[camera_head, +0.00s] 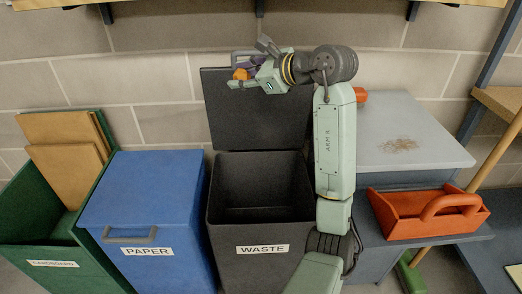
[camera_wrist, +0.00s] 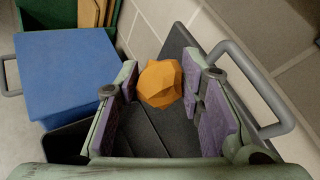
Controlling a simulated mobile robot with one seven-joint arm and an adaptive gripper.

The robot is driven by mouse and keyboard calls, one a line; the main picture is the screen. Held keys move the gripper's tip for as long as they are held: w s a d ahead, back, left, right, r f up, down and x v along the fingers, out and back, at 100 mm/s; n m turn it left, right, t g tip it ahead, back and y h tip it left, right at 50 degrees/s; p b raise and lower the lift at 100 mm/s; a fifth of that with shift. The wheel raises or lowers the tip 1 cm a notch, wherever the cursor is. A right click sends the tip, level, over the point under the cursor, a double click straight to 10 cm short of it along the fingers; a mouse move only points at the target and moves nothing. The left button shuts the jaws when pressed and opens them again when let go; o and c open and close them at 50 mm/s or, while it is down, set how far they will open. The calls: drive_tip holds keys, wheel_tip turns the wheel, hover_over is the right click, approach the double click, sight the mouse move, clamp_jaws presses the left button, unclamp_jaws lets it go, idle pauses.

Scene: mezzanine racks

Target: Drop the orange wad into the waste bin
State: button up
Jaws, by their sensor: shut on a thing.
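The orange wad (camera_wrist: 161,83) is a crumpled, faceted lump held between the two purple-padded fingers of my gripper (camera_wrist: 165,95). In the head view the wad (camera_head: 240,74) shows at the tip of my gripper (camera_head: 245,68), which is raised in front of the open lid of the waste bin. The waste bin (camera_head: 263,268) is dark grey, labelled WASTE, with its lid (camera_head: 255,120) standing up against the wall. Its opening is clear and looks empty, though its floor is in shadow. My gripper is higher than the bin's rim.
A blue PAPER bin (camera_head: 150,200) with a closed lid stands left of the waste bin. A green CARDBOARD bin (camera_head: 30,225) holding brown boards is farther left. On the right are a grey cabinet top (camera_head: 400,130) with brown crumbs and an orange tool caddy (camera_head: 400,220).

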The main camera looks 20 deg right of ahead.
drive_tip(key=d+f+m+h+b, duration=0.1)
drive_tip(key=d+f+b, duration=0.1)
drive_tip(key=f, duration=1.6)
drive_tip(key=s+d+f+m+t+h+b, duration=0.1)
drive_tip(key=d+f+m+h+b, duration=0.1)
drive_tip(key=f, duration=1.7)
drive_tip(key=shift+s+d+t+b, duration=0.25)
drive_tip(key=shift+d+t+b, duration=0.05)
drive_tip(key=shift+d+b, duration=0.4)
drive_tip(key=shift+r, duration=0.1)
drive_tip(key=o, duration=1.1)
drive_tip(key=shift+c, duration=0.2)
drive_tip(key=shift+d, duration=0.1)
drive_tip(key=v, duration=1.2)
